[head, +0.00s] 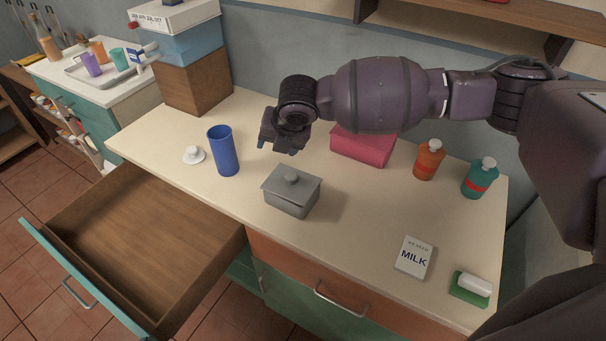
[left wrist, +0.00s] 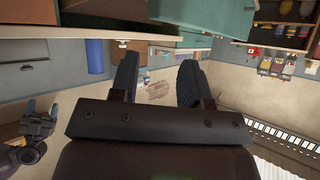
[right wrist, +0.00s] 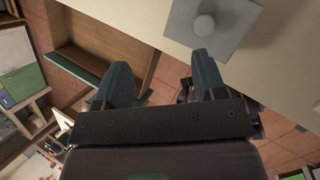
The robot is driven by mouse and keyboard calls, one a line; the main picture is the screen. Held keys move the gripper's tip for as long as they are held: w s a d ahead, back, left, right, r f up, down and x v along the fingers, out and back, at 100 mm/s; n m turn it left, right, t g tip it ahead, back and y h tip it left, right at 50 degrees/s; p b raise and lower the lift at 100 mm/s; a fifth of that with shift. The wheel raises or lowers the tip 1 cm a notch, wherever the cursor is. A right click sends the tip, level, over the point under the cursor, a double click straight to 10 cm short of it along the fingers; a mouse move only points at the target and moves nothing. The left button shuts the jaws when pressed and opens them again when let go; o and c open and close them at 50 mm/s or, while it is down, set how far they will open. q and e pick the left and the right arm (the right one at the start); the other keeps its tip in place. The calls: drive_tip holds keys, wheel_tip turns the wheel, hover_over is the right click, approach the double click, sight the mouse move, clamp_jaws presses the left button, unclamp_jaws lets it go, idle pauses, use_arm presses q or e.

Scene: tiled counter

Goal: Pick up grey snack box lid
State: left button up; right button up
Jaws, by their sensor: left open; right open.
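The grey snack box (head: 289,200) stands on the counter near its front edge, with its grey lid (head: 292,181) on top and a round knob in the lid's middle. My right gripper (head: 280,146) hangs above and behind the box in the head view, apart from it. In the right wrist view the lid (right wrist: 232,28) shows beyond the open fingers of my right gripper (right wrist: 160,85), with nothing between them. My left gripper (left wrist: 157,85) is open and empty in the left wrist view; it is out of the head view.
A blue cup (head: 224,152) and a small white lid (head: 194,155) stand left of the box. A pink box (head: 362,148) is behind it. An open drawer (head: 150,235) juts out at front left.

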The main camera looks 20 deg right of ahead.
wheel_tip(320, 180, down, 2)
drive_tip(key=s+d+n+g+h, duration=0.1)
drive_tip(key=d+n+g, duration=0.1)
drive_tip(key=d+n, duration=0.1)
drive_tip(key=n, duration=0.3)
hover_over(291, 175)
drive_tip(key=s, duration=0.2)
drive_tip(key=shift+h, duration=0.3)
wheel_tip(291, 175, down, 5)
drive_tip(key=shift+d, duration=0.1)
drive_tip(key=shift+w+f, duration=0.25)
drive_tip(key=shift+f, duration=0.45)
drive_tip(key=shift+x, duration=2.15)
use_arm(q)
drive_tip(key=shift+w+d, duration=0.3)
drive_tip(key=shift+w, duration=0.35)
use_arm(e)
drive_tip(key=shift+w, duration=0.1)
drive_tip(key=shift+c, duration=0.4)
use_arm(q)
drive_tip(key=shift+s+f, duration=0.1)
drive_tip(key=shift+s, duration=0.15)
use_arm(e)
drive_tip(key=c, duration=1)
drive_tip(key=shift+r, duration=0.1)
